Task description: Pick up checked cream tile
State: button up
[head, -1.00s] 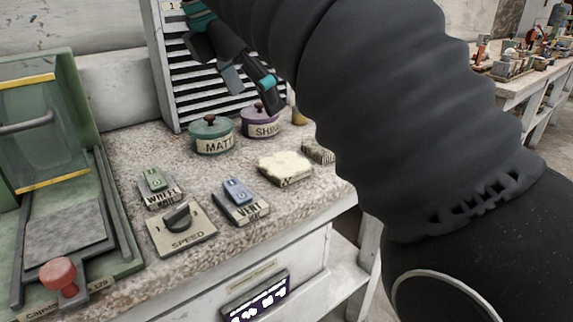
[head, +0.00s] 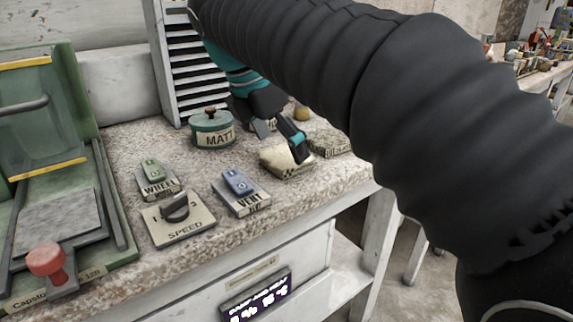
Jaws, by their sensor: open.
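The checked cream tile (head: 277,161) lies on the speckled worktop, right of the blue VENT switch. It is a pale cream block with a dark checked pattern on its side. My gripper (head: 284,146) is open and points down at the tile's far side. One finger hangs in front of the tile's right part and hides some of it. I cannot tell whether the fingers touch the tile.
A grey-green block (head: 327,139) lies close to the tile's right. The green MATT pot (head: 211,130) stands behind left. The VENT switch (head: 240,191), WHEEL switch (head: 154,178) and SPEED dial (head: 178,217) are in front left. The worktop between tile and front edge is clear.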

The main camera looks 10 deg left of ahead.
jog(key=shift+x, duration=0.95)
jog(key=c, duration=1.4)
jog(key=shift+r, duration=0.1)
